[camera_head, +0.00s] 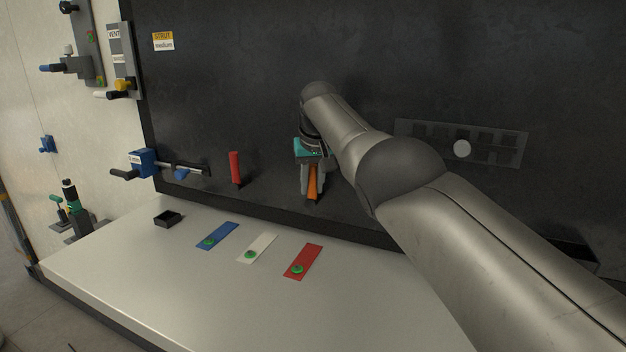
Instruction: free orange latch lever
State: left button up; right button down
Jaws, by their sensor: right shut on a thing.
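The orange latch lever (313,182) stands out from the dark panel near the middle of the head view. My right gripper (311,192) points down over it, with its fingers shut on the lever. The lever's upper part and its mount are hidden behind the fingers and wrist. My right arm comes in from the lower right and covers part of the panel. My left gripper is not in view.
A red handle (235,168) and a blue clamp (143,162) with a rod are left of the lever. Below, the pale bench (180,290) bears a blue strip (220,233), a white strip (262,243), a red strip (306,257) and a small black box (168,218). A slotted plate (500,148) is at right.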

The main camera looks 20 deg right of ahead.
dwell(0.4)
jog(key=c, duration=0.7)
grip_release()
jog(key=shift+w, duration=0.1)
